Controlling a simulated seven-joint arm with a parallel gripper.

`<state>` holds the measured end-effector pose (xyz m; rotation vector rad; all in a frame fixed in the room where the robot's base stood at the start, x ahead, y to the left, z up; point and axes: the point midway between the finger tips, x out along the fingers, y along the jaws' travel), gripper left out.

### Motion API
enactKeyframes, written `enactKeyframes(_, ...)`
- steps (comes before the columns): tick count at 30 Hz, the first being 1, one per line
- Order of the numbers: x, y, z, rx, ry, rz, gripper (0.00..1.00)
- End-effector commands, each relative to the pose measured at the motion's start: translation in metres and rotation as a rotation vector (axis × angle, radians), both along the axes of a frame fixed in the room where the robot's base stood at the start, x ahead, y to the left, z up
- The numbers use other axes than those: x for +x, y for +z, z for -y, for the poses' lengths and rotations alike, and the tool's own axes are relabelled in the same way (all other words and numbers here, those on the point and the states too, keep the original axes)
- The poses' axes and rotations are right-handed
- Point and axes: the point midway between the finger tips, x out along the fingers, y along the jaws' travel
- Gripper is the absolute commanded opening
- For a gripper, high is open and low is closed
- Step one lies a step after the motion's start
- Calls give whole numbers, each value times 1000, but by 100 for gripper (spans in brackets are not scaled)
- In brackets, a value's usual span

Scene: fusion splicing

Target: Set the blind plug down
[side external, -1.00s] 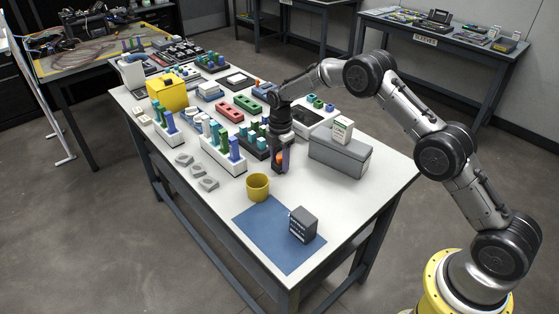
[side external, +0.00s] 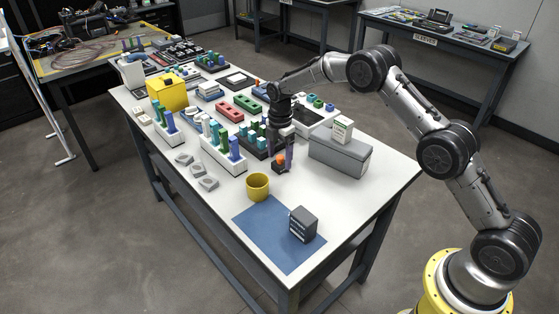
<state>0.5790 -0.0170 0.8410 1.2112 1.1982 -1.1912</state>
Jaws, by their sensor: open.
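The likely blind plug is a small part with an orange top (side external: 281,159) and a dark base. It rests on or just above the white table in the side external view, right of the dark rack. My gripper (side external: 281,156) points down around it, with its fingers apart on either side. The part is too small to tell whether a finger still touches it.
A yellow cup (side external: 257,186) stands just in front, by a blue mat (side external: 265,240) bearing a dark labelled box (side external: 303,224). A grey case (side external: 340,154) with a small white-green box is to the right. Racks with blue and green pieces (side external: 222,150) crowd the left.

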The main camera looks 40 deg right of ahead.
Motion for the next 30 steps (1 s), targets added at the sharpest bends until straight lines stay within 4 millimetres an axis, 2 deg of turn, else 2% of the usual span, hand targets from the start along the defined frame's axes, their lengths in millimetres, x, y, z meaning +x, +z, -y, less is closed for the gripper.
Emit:
enactKeyframes(6,0,48,0,0,0,6,82)
enactKeyframes(12,-1,82,0,0,0,3,82)
enactKeyframes(18,-1,99,0,0,0,2,82)
enactKeyframes(26,-4,107,0,0,-13,7,82)
enactKeyframes(29,-13,128,-1,1,-67,27,82)
enactKeyframes(30,-20,140,-2,3,-103,39,82)
